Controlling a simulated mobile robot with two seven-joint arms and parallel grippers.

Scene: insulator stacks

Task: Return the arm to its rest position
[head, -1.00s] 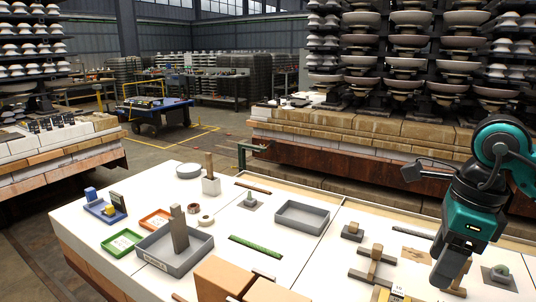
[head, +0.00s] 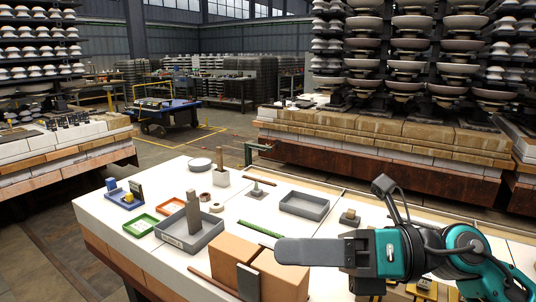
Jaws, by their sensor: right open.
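My right arm (head: 400,252), teal and black, comes in from the right edge and lies roughly level over the near right part of the white table (head: 115,215). My right gripper (head: 290,251) points left, with its long grey finger side-on in front of the cardboard boxes. The jaws are open and I see nothing held in them. The arm hides part of the table's right side. My left gripper is out of view.
Two brown boxes (head: 232,254) stand at the near edge, close to the gripper in the picture. A grey tray (head: 190,240) holds an upright grey block (head: 193,212). Another grey tray (head: 304,206) lies behind the gripper. Insulator stacks (head: 408,50) stand beyond.

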